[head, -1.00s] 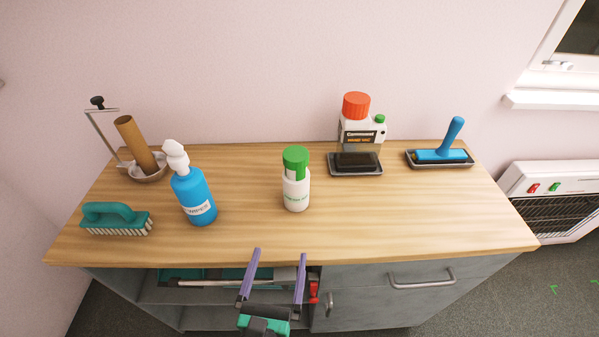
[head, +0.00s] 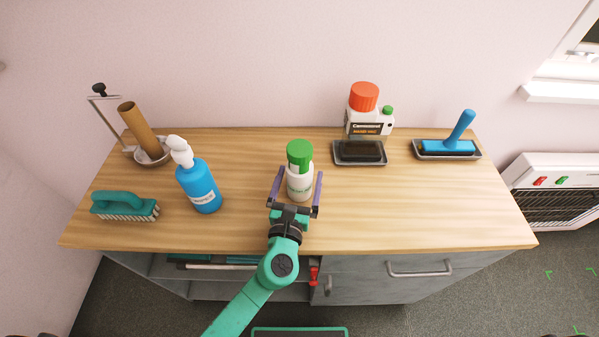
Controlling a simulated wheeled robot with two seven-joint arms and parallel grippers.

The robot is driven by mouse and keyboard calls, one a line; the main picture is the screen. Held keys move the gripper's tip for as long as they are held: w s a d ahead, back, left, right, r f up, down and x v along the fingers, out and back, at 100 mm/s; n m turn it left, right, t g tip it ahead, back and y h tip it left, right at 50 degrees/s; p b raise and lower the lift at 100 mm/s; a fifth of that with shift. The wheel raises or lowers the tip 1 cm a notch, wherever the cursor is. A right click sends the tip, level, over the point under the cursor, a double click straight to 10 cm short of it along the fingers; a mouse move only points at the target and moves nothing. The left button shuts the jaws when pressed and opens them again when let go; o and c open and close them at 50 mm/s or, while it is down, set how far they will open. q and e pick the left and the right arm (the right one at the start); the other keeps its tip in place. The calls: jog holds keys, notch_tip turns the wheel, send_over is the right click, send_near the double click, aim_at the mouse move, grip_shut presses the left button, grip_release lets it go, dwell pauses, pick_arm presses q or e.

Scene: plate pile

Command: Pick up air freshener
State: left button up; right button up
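The air freshener (head: 299,184) is a white bottle with a green cap. It stands upright near the middle of the wooden worktop (head: 390,215) in the head view. My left gripper (head: 300,172) is open, with one purple finger on each side of the bottle. A small gap shows between the bottle and each finger, so they look apart. The gripper's palm is on the near side of the bottle. My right gripper is not in view.
A dark dish (head: 360,153), a red-capped container (head: 368,114) and a blue roller (head: 450,146) are at the back right. The front right worktop is clear.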

pick_arm(q)
jog(key=shift+w+d+f, duration=0.1)
jog(key=shift+w, duration=0.1)
jog(key=c, duration=1.5)
notch_tip(320, 180, up, 20)
jog(key=p, duration=1.1)
jog(key=shift+s+r, duration=0.1)
jog(key=shift+r, duration=0.1)
jog(key=shift+f, duration=0.1)
